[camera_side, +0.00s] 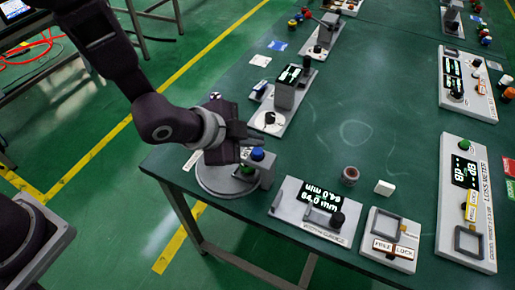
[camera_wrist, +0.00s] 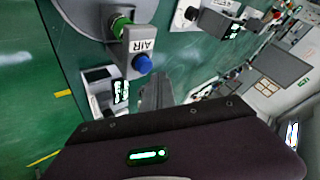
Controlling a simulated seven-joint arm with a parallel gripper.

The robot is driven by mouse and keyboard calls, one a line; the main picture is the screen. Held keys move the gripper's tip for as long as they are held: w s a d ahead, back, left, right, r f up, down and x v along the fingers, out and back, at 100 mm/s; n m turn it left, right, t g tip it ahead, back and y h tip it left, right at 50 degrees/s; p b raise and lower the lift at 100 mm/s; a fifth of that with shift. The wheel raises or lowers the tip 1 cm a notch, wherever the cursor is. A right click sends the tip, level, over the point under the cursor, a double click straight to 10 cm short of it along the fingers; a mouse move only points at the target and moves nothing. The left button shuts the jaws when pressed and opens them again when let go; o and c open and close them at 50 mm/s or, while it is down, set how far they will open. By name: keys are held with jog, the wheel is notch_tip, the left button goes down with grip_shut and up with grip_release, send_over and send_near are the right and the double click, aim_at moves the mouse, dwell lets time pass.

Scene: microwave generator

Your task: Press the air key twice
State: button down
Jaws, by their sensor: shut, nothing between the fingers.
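The air key appears as a blue round button (camera_wrist: 142,63) on a grey box (camera_wrist: 130,48) marked AIR in the wrist view. In the side view the blue button (camera_side: 258,154) shows just below my gripper's fingers. A green button (camera_wrist: 121,25) sits on the same box and also shows in the side view (camera_side: 247,170). My gripper (camera_side: 257,138) is shut and empty, above and close to the blue button. In the wrist view its fingers (camera_wrist: 157,82) are just right of the button. I cannot tell whether they touch it.
The box stands by a round grey base (camera_side: 215,182) at the table's near left corner. A display unit with a black knob (camera_side: 315,208) is to its right. A FREE/LOCK panel (camera_side: 389,240), a small round part (camera_side: 350,175) and a white block (camera_side: 384,188) lie further right. The table's middle is clear.

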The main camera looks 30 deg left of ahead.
aim_at(254, 152)
jog(key=shift+f, duration=0.4)
jog(key=shift+f, duration=0.55)
dwell(0.7)
jog(key=shift+r, duration=0.95)
jog(key=shift+r, duration=2.55)
